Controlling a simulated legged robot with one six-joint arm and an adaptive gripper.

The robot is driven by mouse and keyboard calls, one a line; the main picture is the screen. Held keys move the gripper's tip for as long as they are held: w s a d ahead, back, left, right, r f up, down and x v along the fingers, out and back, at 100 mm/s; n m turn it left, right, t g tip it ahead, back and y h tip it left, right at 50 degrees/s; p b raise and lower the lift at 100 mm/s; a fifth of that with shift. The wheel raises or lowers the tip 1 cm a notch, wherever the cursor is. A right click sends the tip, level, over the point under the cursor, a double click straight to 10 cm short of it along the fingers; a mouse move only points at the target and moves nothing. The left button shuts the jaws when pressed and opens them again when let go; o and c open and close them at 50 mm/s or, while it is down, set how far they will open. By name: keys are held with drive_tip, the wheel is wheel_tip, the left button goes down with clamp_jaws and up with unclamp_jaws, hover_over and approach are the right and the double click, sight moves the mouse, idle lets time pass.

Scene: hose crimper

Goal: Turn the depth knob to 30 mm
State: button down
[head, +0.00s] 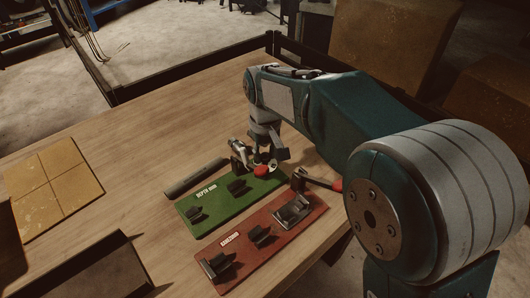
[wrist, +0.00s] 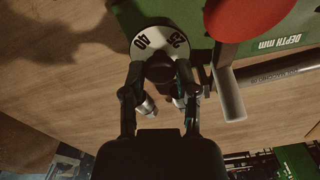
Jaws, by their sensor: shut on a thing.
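In the wrist view the depth knob (wrist: 160,69) is a dark round knob on a white dial (wrist: 159,37). The dial shows the numbers 40 on the left and 25 on the right; the rest of it is hidden behind the knob and fingers. My gripper (wrist: 160,82) is shut on the knob, one finger on each side. In the head view my gripper (head: 268,148) points down at the far right end of the green plate (head: 214,211) marked DEPTH mm; the knob is mostly hidden there.
A red-ended lever (wrist: 245,18) stands close right of the dial in the wrist view. A red plate (head: 285,232) with metal fittings and another red-tipped handle (head: 330,184) lies nearer. A dark bar (head: 196,179) lies left of the green plate.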

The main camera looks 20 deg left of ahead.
sight(265, 155)
drive_tip(key=n, duration=0.5)
drive_tip(key=shift+s+f+n, duration=0.1)
drive_tip(key=shift+f+n, duration=0.1)
drive_tip(key=shift+n, duration=0.1)
drive_tip(key=n, duration=0.5)
drive_tip(key=shift+n, duration=0.6)
drive_tip(key=shift+c, duration=1.9)
unclamp_jaws()
drive_tip(key=shift+r, duration=0.1)
drive_tip(key=shift+r, duration=0.1)
wheel_tip(265, 155, up, 12)
drive_tip(key=shift+w, duration=0.2)
drive_tip(key=shift+a, duration=0.1)
